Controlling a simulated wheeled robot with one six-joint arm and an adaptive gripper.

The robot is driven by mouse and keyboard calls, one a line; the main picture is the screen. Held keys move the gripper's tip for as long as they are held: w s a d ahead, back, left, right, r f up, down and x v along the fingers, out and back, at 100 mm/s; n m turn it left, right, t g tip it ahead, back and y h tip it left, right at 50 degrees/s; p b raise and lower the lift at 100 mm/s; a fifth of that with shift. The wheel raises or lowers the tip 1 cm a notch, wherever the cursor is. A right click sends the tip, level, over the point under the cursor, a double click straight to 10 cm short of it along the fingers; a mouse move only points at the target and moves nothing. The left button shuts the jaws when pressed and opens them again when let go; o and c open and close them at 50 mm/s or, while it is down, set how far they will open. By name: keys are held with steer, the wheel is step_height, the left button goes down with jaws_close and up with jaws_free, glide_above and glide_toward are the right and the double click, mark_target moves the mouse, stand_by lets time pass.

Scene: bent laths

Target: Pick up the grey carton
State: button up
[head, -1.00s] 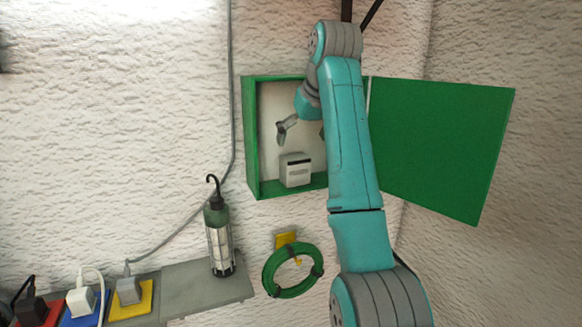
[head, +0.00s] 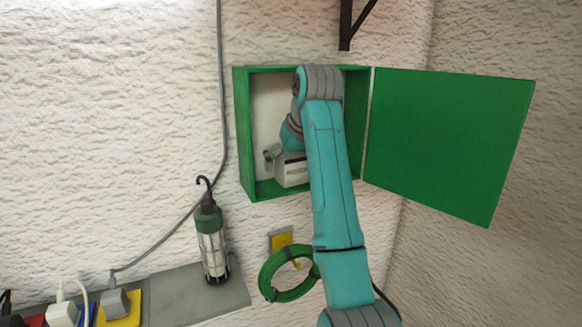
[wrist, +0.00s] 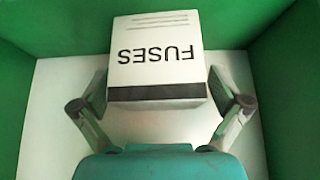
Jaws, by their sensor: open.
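The grey carton (head: 291,174) stands on the floor of the open green wall cabinet (head: 242,130). In the wrist view the carton (wrist: 155,50) shows a pale face with the word FUSES upside down and a dark band along one edge. My gripper (wrist: 157,90) is open, with one finger on each side of the carton's near end. A gap shows between each finger and the carton, and nothing is held. In the head view one finger shows at the carton's upper left; my arm hides the other finger and the carton's right part.
The cabinet's green door (head: 447,145) stands open to the right. The cabinet walls are close around my gripper. Below are a caged work lamp (head: 213,245) on a grey shelf (head: 195,295), a green cable coil (head: 288,275) on a yellow holder, and several plugs at lower left.

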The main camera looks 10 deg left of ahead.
steer(key=c, duration=1.3)
steer(key=shift+r, duration=0.2)
